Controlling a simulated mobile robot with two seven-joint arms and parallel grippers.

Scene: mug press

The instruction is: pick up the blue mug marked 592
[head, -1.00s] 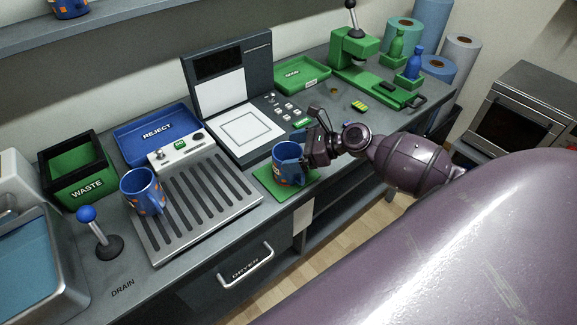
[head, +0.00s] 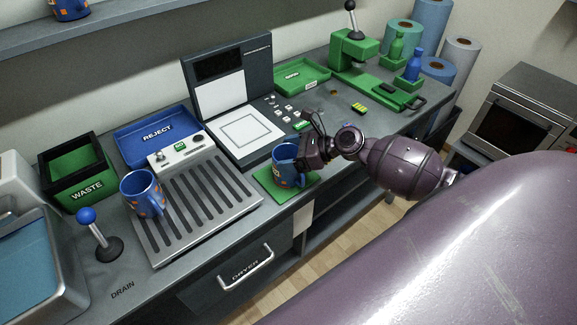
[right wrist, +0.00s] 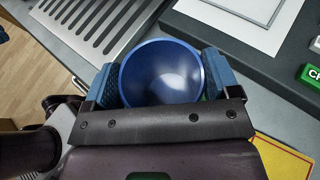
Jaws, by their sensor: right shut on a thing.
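A blue mug with orange marks (head: 287,170) is upright at the green mat (head: 272,183) near the counter's front edge. My right gripper (head: 297,158) is shut on this mug, coming from its right. In the right wrist view the mug's round open mouth (right wrist: 162,75) sits between the two blue finger pads of my right gripper (right wrist: 160,80), one on each side. The mug looks empty inside. I cannot read a number on it. Another blue mug with orange marks (head: 143,193) stands on the slotted metal rack. My left gripper is not in view.
The slotted rack (head: 205,212) is left of the held mug; the scale-like device (head: 243,133) is behind it. Blue REJECT tray (head: 130,143), green WASTE bin (head: 65,185) and blue-knobbed lever (head: 100,240) are farther left. A green press (head: 352,75) stands back right.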

